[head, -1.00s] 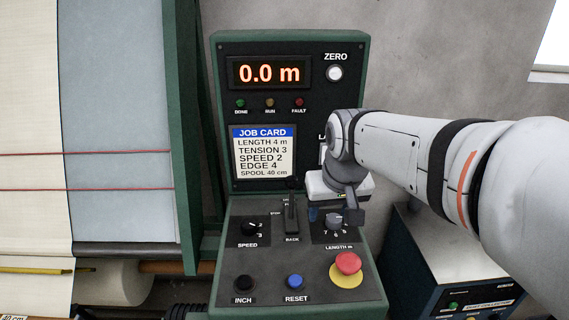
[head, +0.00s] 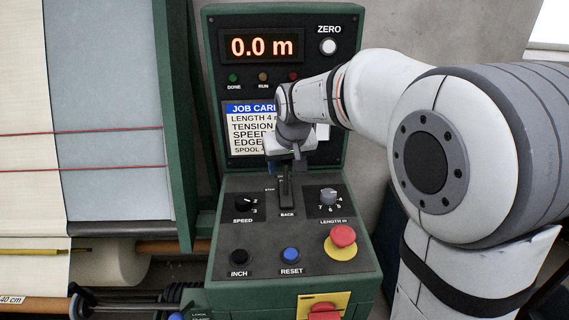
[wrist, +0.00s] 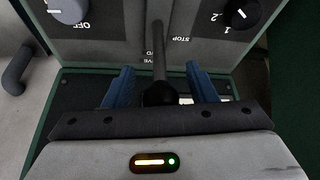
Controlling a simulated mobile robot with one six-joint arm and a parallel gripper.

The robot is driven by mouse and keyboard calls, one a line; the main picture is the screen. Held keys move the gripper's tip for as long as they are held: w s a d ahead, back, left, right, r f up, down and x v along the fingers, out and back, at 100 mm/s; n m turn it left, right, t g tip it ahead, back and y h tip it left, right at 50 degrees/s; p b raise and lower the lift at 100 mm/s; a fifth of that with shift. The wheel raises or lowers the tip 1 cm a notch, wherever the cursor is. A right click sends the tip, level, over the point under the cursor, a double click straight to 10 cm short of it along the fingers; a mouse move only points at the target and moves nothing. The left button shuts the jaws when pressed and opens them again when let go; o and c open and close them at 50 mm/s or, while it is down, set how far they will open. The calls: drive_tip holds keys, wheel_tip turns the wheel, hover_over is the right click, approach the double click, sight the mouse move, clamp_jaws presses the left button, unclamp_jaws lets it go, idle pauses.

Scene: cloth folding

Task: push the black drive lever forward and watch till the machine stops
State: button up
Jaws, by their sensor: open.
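The black drive lever (head: 286,192) stands up from its slot in the middle of the sloped control panel, between the STOP and BACK labels. In the wrist view its shaft (wrist: 158,50) and round knob lie between my two blue fingers. My gripper (wrist: 162,84) is open, with one finger on each side of the lever and a visible gap to each. In the head view my gripper (head: 287,162) hangs over the lever and hides its top. The machine's display (head: 264,46) reads 0.0 m. The DONE, RUN and FAULT lamps look dim.
The speed knob (head: 244,202) is left of the lever and the length knob (head: 328,196) right. Below are the INCH button (head: 239,257), blue RESET button (head: 291,255) and red stop button (head: 342,236). The job card (head: 243,125) is partly covered by my arm. Cloth (head: 25,100) is at left.

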drive_tip(key=shift+f, duration=0.1)
drive_tip(key=shift+c, duration=0.5)
clamp_jaws()
